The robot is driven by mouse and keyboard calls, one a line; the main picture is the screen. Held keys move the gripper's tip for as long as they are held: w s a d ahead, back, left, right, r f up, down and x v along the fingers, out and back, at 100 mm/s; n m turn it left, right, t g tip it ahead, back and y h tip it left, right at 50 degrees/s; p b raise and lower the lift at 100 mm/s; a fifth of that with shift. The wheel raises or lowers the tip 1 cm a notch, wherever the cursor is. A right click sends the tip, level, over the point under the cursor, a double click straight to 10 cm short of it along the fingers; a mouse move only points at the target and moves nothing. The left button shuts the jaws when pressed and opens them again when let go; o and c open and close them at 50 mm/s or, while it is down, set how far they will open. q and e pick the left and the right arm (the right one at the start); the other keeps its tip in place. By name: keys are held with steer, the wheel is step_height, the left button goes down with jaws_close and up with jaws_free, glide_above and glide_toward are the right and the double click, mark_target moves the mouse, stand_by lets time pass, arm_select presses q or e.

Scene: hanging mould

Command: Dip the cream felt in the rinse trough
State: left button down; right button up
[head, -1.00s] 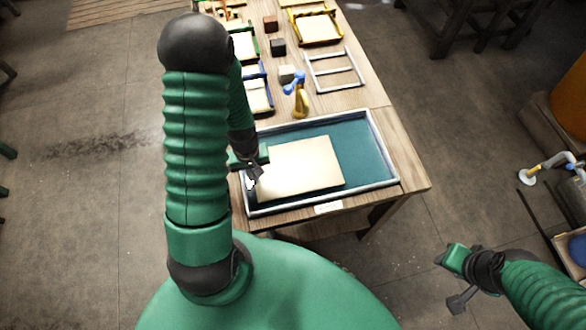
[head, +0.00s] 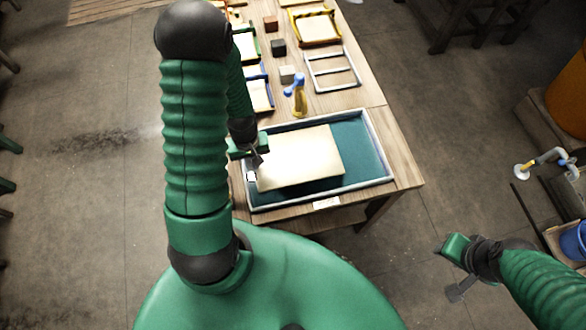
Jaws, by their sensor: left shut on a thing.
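The cream felt (head: 300,158) is a flat pale sheet over the left and middle part of the rinse trough (head: 384,150), a grey-rimmed tray with blue-green water. My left gripper (head: 256,160) is shut on the felt's left edge. The sheet looks level; whether it touches the water I cannot tell. The water (head: 362,150) shows to the right of the felt and along its edges. My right gripper (head: 452,268) is off to the lower right, away from the table, with its fingers apart and nothing between them.
Behind the trough on the wooden table stand a yellow and blue spray bottle (head: 298,96), an empty white frame (head: 333,70), small blocks (head: 278,46) and several framed moulds (head: 315,26). A pipe and a blue bucket (head: 573,240) are at the right. The floor between is clear.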

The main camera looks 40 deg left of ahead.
stand_by(0.5)
arm_select(q)
step_height(320, 180, up, 4)
steer(key=p, duration=0.4)
steer(key=shift+r, duration=0.15)
